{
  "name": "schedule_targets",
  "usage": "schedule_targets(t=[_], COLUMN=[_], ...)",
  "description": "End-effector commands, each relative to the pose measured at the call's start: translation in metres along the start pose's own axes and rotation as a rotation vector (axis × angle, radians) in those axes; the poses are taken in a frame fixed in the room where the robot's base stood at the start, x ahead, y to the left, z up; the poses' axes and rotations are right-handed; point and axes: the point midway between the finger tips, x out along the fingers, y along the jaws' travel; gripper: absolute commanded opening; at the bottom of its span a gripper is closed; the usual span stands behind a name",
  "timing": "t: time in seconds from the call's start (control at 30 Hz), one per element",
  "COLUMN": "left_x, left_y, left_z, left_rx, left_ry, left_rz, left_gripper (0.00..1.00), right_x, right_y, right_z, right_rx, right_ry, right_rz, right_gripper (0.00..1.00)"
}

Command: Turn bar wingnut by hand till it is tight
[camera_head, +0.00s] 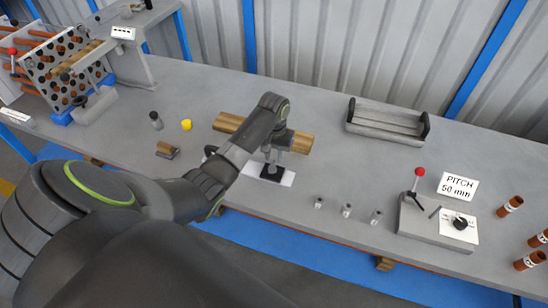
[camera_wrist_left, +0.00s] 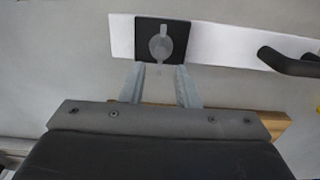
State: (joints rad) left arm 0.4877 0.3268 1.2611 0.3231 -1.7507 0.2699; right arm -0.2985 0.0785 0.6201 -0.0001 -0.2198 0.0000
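The grey wingnut (camera_wrist_left: 160,45) sits on a black square plate (camera_wrist_left: 143,31) on a white strip (camera_wrist_left: 222,45) in the left wrist view. In the head view the black plate (camera_head: 271,173) and white strip (camera_head: 288,179) lie on the bench below my left gripper (camera_head: 273,160); I cannot make out the wingnut there. In the wrist view my left gripper (camera_wrist_left: 161,72) has its two fingers apart, with the wingnut between and just beyond the fingertips. I see no contact, though depth is hard to judge. My right gripper is not in view.
A wooden bar (camera_head: 298,142) lies behind my gripper. A black handle (camera_wrist_left: 290,62) stands beside the strip.

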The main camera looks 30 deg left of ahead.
Motion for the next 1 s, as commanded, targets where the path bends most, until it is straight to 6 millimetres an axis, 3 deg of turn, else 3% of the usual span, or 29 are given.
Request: schedule_targets(t=[0.2, 0.47, 0.7, 1.0], left_x=[0.016, 0.018, 0.017, 0.017], left_y=[0.0, 0.0, 0.0, 0.0], left_z=[0.0, 0.0, 0.0, 0.0], left_rx=[0.0, 0.0, 0.0, 0.027], left_ry=[0.001, 0.001, 0.001, 0.001], left_rz=[0.0, 0.0, 0.0, 0.0], left_gripper=[0.28, 0.28, 0.0, 0.0], right_x=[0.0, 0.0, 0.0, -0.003], right_y=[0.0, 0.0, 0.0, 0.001], right_z=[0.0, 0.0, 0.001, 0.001], right_rx=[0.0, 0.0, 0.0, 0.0], right_ry=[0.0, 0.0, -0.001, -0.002], right_rz=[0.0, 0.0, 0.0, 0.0], right_gripper=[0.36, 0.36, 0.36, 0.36])
